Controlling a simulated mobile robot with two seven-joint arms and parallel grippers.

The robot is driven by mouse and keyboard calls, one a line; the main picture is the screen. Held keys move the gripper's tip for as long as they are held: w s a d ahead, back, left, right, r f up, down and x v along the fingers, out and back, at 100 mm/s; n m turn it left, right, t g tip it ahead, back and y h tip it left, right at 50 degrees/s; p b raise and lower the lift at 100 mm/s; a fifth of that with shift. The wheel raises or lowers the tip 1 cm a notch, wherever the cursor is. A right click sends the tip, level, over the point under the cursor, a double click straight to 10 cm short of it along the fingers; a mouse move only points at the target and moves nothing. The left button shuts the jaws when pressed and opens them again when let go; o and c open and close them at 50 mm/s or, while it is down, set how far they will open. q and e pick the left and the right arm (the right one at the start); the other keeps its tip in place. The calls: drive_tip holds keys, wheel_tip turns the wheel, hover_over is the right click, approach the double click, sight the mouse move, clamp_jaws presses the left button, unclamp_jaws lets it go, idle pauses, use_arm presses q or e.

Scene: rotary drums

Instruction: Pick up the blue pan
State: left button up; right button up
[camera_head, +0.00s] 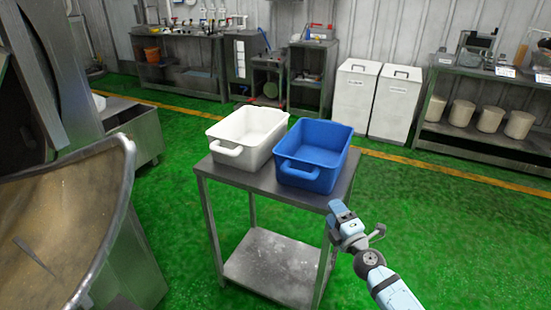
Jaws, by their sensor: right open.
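The blue pan (318,148) is a deep rectangular tub with a handle on its near side. It sits upright on the right part of a metal table (262,181). A white pan (247,134) of like shape stands close on its left, its handle also facing me. My right gripper (338,208) is open and empty, near the table's front right corner. It is apart from the blue pan, below and to the right of its handle. My left gripper is not in view.
A large metal drum (72,212) fills the left side. The table has a lower shelf (272,264). Two white bins (374,100) and a shelf with several pale containers (489,119) stand at the back. The green floor (445,225) on the right is clear.

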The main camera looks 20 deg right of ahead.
drive_tip(key=n, duration=0.1)
approach(307, 176)
drive_tip(key=w, duration=0.2)
drive_tip(key=w+d, duration=0.1)
drive_tip(key=w, duration=0.1)
drive_tip(key=shift+w+d+f+p, duration=0.15)
drive_tip(key=shift+w+p, duration=0.2)
drive_tip(key=shift+w+a+r, duration=0.1)
drive_tip(key=shift+w+a, duration=0.05)
drive_tip(key=shift+w, duration=1.35)
drive_tip(key=shift+w+a+r, duration=0.15)
drive_tip(key=shift+w, duration=1.35)
drive_tip(key=shift+c, duration=0.5)
drive_tip(key=shift+r, duration=0.1)
clamp_jaws()
